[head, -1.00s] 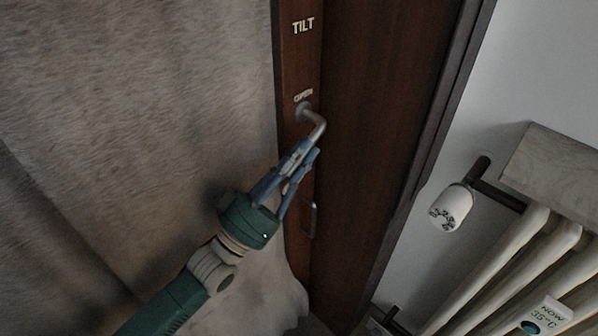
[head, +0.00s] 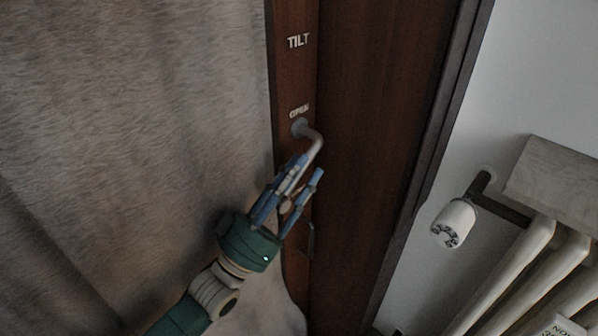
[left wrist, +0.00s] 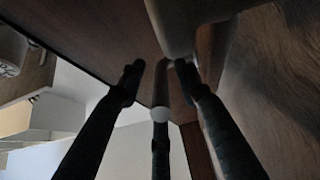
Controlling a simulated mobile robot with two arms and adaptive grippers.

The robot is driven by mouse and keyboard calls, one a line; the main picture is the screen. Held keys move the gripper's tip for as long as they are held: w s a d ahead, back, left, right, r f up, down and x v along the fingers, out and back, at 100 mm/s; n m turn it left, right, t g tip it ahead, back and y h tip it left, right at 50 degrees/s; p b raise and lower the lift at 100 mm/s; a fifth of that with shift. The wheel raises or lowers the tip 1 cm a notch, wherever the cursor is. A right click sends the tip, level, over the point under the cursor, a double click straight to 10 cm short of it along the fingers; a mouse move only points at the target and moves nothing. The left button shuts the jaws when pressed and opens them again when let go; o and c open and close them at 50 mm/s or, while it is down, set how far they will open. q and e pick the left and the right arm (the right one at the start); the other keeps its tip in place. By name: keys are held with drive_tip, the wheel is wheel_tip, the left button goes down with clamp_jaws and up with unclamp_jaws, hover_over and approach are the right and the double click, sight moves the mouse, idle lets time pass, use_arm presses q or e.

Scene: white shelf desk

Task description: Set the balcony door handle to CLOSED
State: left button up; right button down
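The door handle (head: 315,146) is a grey metal lever on the dark brown door frame, just below the word OPEN; TILT stands higher up. From its pivot it bends out, then its grip points down and slightly left in the head view. My left gripper (head: 308,168) is open, with its blue fingers spread at the lower part of the grip. In the left wrist view the handle (left wrist: 183,28) comes in from the top, its rounded end between the fingers and nearer the right one. No CLOSED label shows. My right gripper is out of view.
A second small metal fitting (head: 311,240) sits lower on the frame. At the right are a white radiator (head: 520,265), its valve knob (head: 453,223) and a grey ledge (head: 556,185).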

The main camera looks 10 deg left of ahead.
use_arm(q)
drive_tip(key=v, duration=1.2)
drive_tip(key=shift+c, duration=1.3)
drive_tip(key=shift+m+y, duration=0.6)
drive_tip(key=shift+y, duration=0.2)
drive_tip(key=s+a+r+p, duration=0.1)
drive_tip(key=s+r+p, duration=0.1)
drive_tip(key=r, duration=0.1)
drive_tip(key=s+a+r+p, duration=0.1)
drive_tip(key=shift+a+r, duration=0.2)
drive_tip(key=shift+a, duration=0.1)
clamp_jaws()
wheel_tip(320, 180, up, 4)
drive_tip(key=s+m+g+p, duration=0.1)
drive_tip(key=s+m+p, duration=0.1)
drive_tip(key=s, duration=0.1)
drive_tip(key=shift+y, duration=0.3)
drive_tip(key=shift+w+d+p, duration=0.5)
drive_tip(key=shift+w+d, duration=0.5)
drive_tip(key=shift+w, duration=0.7)
drive_tip(key=shift+w+d+p, duration=0.45)
drive_tip(key=shift+w+d, duration=0.5)
drive_tip(key=shift+w, duration=0.75)
drive_tip(key=shift+w+d+p, duration=0.5)
drive_tip(key=shift+w+d, duration=0.5)
drive_tip(key=shift+w, duration=0.7)
